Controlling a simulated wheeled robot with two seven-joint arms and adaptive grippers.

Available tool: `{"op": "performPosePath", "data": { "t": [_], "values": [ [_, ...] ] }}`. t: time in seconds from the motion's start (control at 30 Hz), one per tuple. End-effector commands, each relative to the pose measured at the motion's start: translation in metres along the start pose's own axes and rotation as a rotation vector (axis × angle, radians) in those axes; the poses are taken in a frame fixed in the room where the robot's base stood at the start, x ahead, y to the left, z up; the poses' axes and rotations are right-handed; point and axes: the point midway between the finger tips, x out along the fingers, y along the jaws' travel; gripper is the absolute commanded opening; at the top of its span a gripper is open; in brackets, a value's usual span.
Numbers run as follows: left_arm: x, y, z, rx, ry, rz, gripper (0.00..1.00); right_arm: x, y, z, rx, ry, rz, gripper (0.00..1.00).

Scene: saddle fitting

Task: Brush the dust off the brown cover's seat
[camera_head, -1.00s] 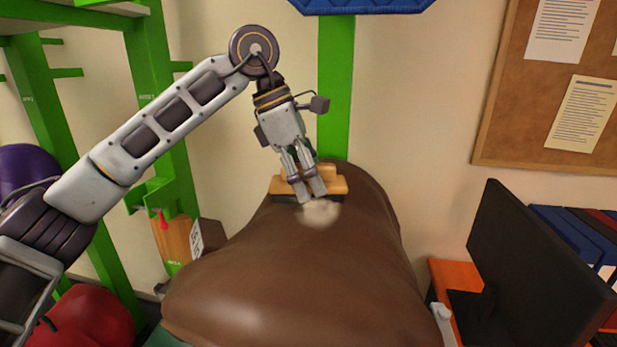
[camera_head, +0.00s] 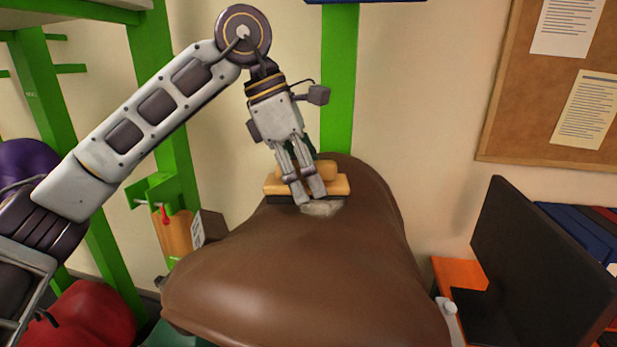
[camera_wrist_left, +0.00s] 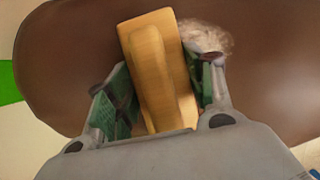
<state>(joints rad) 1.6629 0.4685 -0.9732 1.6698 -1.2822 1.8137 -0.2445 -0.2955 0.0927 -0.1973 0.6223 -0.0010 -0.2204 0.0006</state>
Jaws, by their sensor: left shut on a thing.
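The brown cover (camera_head: 300,260) is a smooth saddle-shaped form that fills the lower middle of the head view. My left gripper (camera_head: 308,192) is shut on a wooden brush (camera_head: 336,186) with dark bristles, at the far end of the cover's seat. The bristle side faces down at the cover; whether it touches is hard to tell. A pale dust patch (camera_head: 322,208) lies just in front of the brush. In the left wrist view the brush (camera_wrist_left: 157,70) sits between the fingers, with the fluffy dust (camera_wrist_left: 207,40) beside it. My right gripper is not in view.
A green rack (camera_head: 170,120) stands at the left, with a red thing (camera_head: 95,310) below it. A dark monitor (camera_head: 530,255) stands on an orange surface (camera_head: 458,272) at the right. A green post (camera_head: 339,80) rises behind the cover.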

Motion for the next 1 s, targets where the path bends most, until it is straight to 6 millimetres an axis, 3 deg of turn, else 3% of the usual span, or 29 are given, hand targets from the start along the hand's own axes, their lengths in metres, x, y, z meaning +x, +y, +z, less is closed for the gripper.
{"op": "performPosePath", "data": {
  "t": [0.47,1.0],
  "values": [
    [0.000,-0.003,-0.001,0.001,0.000,0.000,0.25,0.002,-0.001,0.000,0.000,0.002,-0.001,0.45],
    [0.001,-0.031,-0.007,0.002,0.000,0.000,0.25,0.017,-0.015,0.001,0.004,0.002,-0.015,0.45]
  ]
}}
